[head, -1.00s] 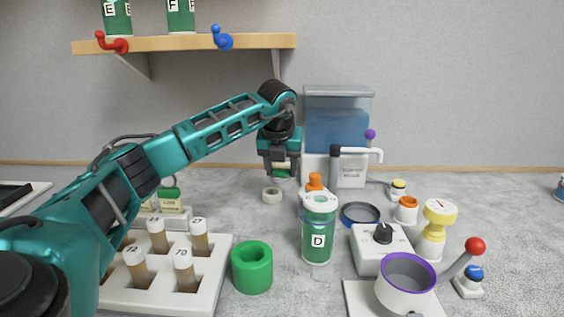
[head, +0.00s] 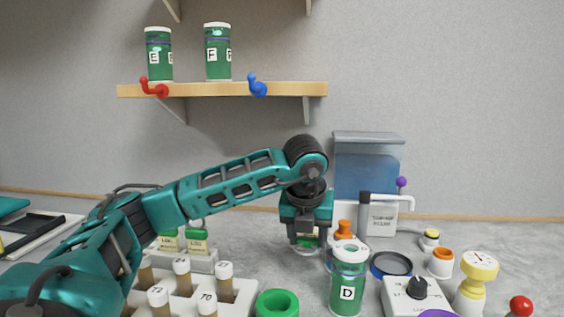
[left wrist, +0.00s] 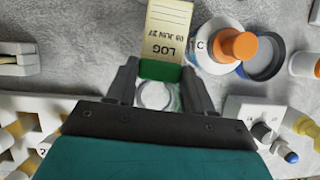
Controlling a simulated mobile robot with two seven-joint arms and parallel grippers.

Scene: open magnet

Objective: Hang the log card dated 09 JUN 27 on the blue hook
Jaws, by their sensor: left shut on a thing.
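The log card dated 09 JUN 27 (left wrist: 168,35) is cream with a green top edge. In the left wrist view it points away from me, its print upside down. My left gripper (left wrist: 160,82) is shut on the green edge. In the head view my left gripper (head: 307,238) is low over the counter, left of the jar marked D, and mostly hides the card. The blue hook (head: 257,86) is on the front edge of the wooden shelf, above and left of the gripper, with nothing hanging on it. My right gripper is not in view.
A red hook (head: 153,88) is further left on the shelf (head: 225,90), below jars E and F. Two other log cards (head: 197,241) stand in a rack behind the vial tray (head: 240,288). Jar D (head: 347,280) and a blue tank (head: 367,165) stand right of the gripper.

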